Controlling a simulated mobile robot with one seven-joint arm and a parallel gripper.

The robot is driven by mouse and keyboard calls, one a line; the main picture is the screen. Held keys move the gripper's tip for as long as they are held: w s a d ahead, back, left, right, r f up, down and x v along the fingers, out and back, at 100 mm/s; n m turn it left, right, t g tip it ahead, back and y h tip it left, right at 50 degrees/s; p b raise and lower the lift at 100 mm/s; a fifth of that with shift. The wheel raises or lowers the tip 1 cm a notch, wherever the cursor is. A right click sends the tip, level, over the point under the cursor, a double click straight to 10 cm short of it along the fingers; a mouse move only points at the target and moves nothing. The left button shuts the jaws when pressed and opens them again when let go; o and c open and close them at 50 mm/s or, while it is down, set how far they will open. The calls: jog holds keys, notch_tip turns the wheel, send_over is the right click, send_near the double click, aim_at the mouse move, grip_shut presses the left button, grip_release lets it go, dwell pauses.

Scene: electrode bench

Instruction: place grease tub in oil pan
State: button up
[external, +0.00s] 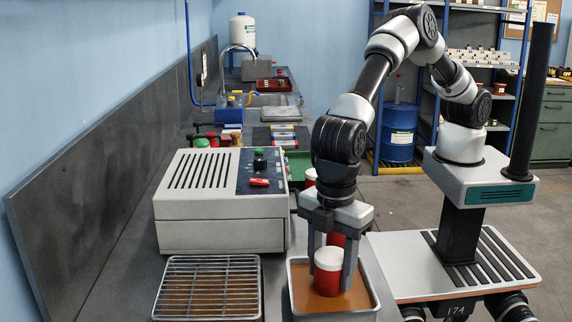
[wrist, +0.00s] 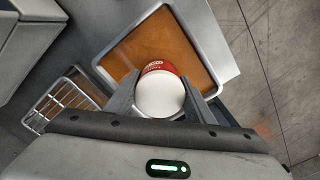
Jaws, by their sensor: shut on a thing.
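The grease tub (external: 327,281), red with a white lid, is upright between the two fingers of my gripper (external: 331,268). My gripper is shut on its sides. In the wrist view the white lid of the tub (wrist: 160,95) faces the camera, between the fingers (wrist: 160,102). The oil pan (external: 366,281) is a grey-rimmed rectangular tray with an orange-brown floor. The tub appears within the pan's outline, low over that floor; I cannot tell whether it touches. The pan (wrist: 205,52) lies around and beyond the tub in the wrist view.
A wire rack (external: 207,286) stands left of the pan, with a gap between. A grey box with a control panel (external: 222,205) stands behind the rack. Another white-lidded tub (external: 310,177) is behind my gripper, and a red patch shows between my fingers. The pan's floor around the tub looks clear.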

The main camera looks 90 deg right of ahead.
aim_at(330, 283)
jog(key=shift+f, duration=1.65)
jog(key=shift+f, duration=0.2)
jog(key=o, duration=1.3)
notch_tip(330, 283, up, 12)
jog(key=shift+r, duration=0.15)
